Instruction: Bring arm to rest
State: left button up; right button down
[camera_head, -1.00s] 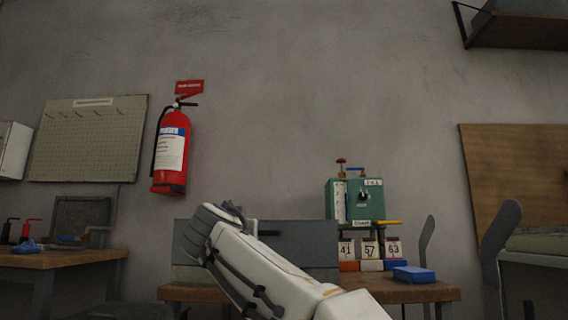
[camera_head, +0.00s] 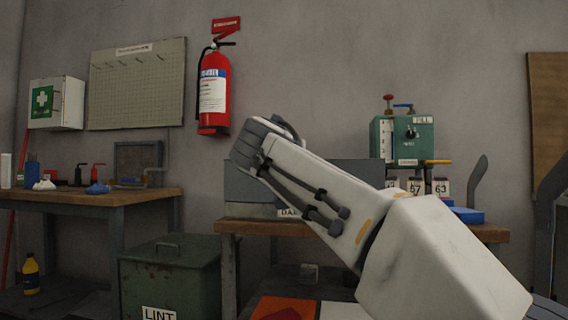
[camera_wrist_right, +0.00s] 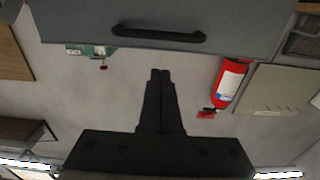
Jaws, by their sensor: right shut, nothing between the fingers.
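My right arm (camera_head: 330,195) comes in from the lower right in the head view and angles up to the left. It ends in a dark grey wrist (camera_head: 258,142) in front of the wall and the bench. The right gripper's fingers are hidden behind the wrist there. In the right wrist view my right gripper (camera_wrist_right: 160,74) shows with its two dark fingers together and nothing between them. The left arm and gripper are out of view.
A grey bin (camera_head: 240,185) sits on the wooden bench (camera_head: 235,226) behind the arm; its black handle (camera_wrist_right: 158,34) shows in the wrist view. A green machine (camera_head: 402,137), a fire extinguisher (camera_head: 213,92) and a lint bin (camera_head: 168,275) stand nearby.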

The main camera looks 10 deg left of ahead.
jog(key=s+d+f+n+g+p, duration=0.3)
jog(key=s+f+g+p, duration=0.3)
jog(key=f, duration=0.4)
jog(key=s+d+f+n+g+p, duration=0.25)
jog(key=s+f+p, duration=0.25)
jog(key=s+f, duration=0.4)
jog(key=s+d+f+n+g+p, duration=0.1)
jog(key=s+d+f+g+p, duration=0.25)
jog(key=s, duration=0.35)
jog(key=s+d+f+g+y+p, duration=0.1)
jog(key=s+d+f+g+p, duration=0.2)
jog(key=s, duration=0.4)
jog(key=s+d+f+n+g+p, duration=0.1)
jog(key=s+d+f+g+p, duration=0.2)
jog(key=s, duration=0.4)
pick_arm(q)
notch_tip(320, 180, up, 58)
jog(key=p, duration=3.8)
jog(key=shift+p, duration=0.35)
pick_arm(e)
notch_tip(320, 180, up, 36)
jog(key=shift+s+a+r, duration=0.2)
jog(key=shift+s+a, duration=0.1)
jog(key=shift+s, duration=0.15)
